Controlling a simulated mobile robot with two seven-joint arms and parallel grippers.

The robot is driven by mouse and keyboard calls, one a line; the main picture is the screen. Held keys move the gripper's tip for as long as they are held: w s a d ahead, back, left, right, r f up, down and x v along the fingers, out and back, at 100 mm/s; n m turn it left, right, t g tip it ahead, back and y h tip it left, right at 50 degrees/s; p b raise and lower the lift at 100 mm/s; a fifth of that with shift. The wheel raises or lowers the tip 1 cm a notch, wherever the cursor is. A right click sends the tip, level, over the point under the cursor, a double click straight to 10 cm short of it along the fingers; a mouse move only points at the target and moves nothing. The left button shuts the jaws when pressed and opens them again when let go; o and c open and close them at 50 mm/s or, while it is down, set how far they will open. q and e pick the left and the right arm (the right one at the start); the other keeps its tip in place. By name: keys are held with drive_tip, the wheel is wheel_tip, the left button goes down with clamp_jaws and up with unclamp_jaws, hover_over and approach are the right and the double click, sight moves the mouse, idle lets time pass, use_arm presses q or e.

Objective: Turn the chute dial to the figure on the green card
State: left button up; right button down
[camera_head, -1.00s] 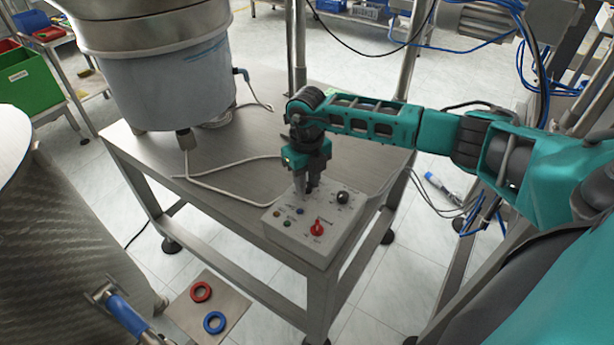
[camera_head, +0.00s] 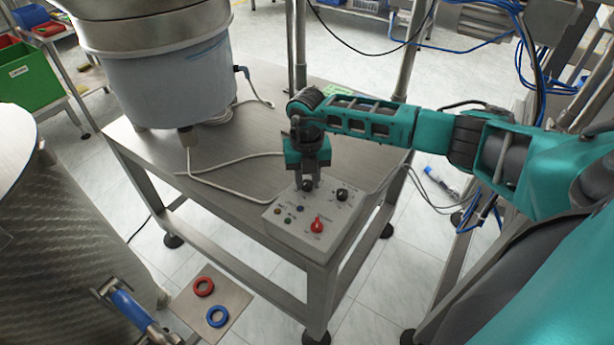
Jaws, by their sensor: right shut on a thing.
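A grey control box (camera_head: 332,238) sits on the near right corner of the steel table. My right gripper (camera_head: 308,184) points down over the box's back left part. It is shut on a dark knob, which its fingers mostly hide. A second black knob (camera_head: 342,195) stands to the right, and a red knob (camera_head: 317,226) nearer the front. The labels and dial figures are too small to read. A small green patch, perhaps the green card (camera_head: 332,90), shows behind my right forearm; no figure on it is legible. My left gripper is not in view.
A large feeder drum (camera_head: 165,85) stands on the table (camera_head: 235,150) at the back left, with a pale cable running across the tabletop. A red ring (camera_head: 203,286) and a blue ring (camera_head: 217,316) lie on a mat below. A green bin (camera_head: 30,77) is at far left.

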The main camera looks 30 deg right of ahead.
sight(307, 183)
drive_tip(key=shift+r, duration=0.1)
drive_tip(key=c, duration=0.9)
unclamp_jaws()
drive_tip(key=shift+o, duration=0.2)
wheel_tip(307, 183, up, 13)
